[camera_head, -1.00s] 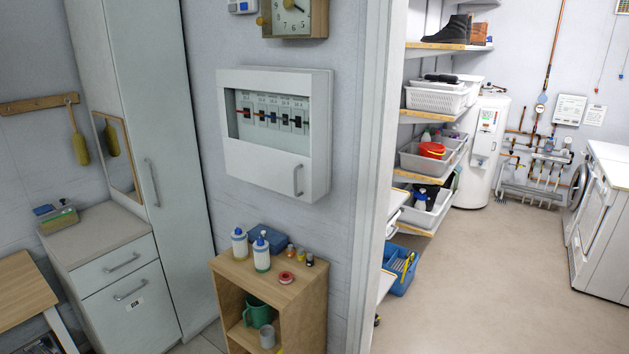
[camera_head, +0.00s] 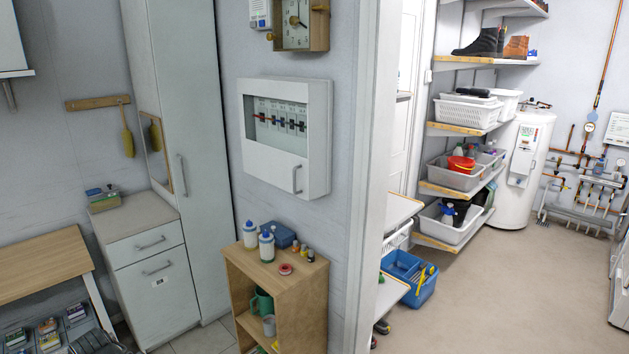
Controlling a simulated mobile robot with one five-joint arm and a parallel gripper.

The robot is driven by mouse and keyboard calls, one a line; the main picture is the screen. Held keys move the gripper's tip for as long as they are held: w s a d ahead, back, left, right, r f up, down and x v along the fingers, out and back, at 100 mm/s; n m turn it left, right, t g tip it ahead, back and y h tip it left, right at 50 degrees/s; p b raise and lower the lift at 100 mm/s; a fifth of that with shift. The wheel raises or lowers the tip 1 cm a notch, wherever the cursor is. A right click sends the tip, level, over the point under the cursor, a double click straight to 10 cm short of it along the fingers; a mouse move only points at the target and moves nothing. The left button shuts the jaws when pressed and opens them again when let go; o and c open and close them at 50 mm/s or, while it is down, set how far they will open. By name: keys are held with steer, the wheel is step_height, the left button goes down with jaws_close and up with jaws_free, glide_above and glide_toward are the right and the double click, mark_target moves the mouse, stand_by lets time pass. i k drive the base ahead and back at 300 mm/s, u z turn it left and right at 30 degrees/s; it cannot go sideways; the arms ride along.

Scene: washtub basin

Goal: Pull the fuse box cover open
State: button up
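The white fuse box (camera_head: 317,140) is mounted on the wall near the middle of the view. Its cover (camera_head: 270,164) is at the front, with a vertical handle (camera_head: 297,179) at its lower right. A row of breakers (camera_head: 281,121) with dark and coloured switches shows in the upper part of the front. I cannot tell if that part is a clear window or an opening. My gripper is not in view.
A small wooden shelf unit (camera_head: 298,295) with bottles (camera_head: 267,246) and a blue box stands below the fuse box. A wall clock (camera_head: 300,24) hangs above. A tall cabinet (camera_head: 190,150) stands left. A doorway to the right leads to storage shelves and open floor (camera_head: 500,299).

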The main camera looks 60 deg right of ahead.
mark_target(301, 177)
steer(key=z, duration=5.7)
steer(key=k, duration=0.95)
steer(key=u, duration=5.75)
